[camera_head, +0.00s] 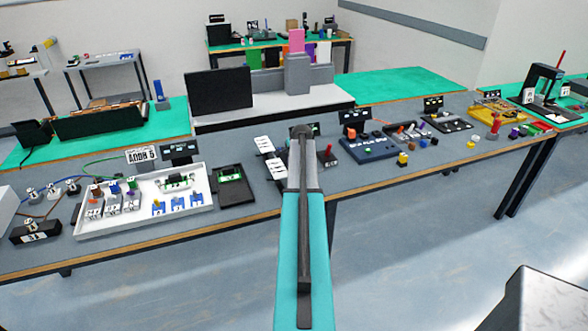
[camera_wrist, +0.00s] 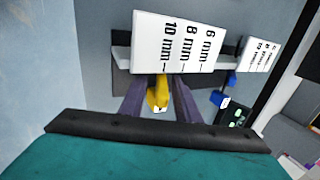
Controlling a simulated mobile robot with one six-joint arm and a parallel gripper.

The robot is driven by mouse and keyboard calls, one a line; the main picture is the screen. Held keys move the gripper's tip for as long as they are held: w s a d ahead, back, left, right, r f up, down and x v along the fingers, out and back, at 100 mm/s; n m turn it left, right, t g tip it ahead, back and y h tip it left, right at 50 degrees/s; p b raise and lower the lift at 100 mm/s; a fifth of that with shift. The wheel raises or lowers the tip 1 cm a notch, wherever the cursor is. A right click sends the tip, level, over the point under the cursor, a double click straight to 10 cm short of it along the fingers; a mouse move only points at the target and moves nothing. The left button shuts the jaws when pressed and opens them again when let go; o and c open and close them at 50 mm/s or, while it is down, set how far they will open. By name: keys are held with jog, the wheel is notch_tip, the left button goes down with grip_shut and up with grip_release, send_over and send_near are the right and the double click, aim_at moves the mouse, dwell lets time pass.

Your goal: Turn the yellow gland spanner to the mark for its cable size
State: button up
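The yellow gland spanner (camera_wrist: 157,92) shows in the wrist view below a white scale plate (camera_wrist: 178,42). The plate reads 6 mm, 8 mm and 10 mm, each with a dash. The visible end of the spanner lies nearest the 10 mm dash; the rest is hidden. My gripper (camera_wrist: 158,88) has one dark finger on each side of the spanner, close to it. I cannot tell whether both fingers press on it. In the head view my arm hides the spanner and fingertips; two white plates (camera_head: 263,145) (camera_head: 274,168) show left of the arm's end.
In the wrist view a blue part (camera_wrist: 220,99) and a second scale plate (camera_wrist: 262,54) stand to the right. In the head view a white tray (camera_head: 140,226) with connectors is left on the bench, and a blue block (camera_head: 370,150) is right.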

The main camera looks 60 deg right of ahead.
jog(key=b+v, duration=0.3)
jog(key=v, duration=1)
jog(key=shift+a+r+b, duration=0.15)
jog(key=shift+r+b, duration=0.15)
jog(key=shift+r, duration=0.05)
jog(key=shift+s, duration=0.15)
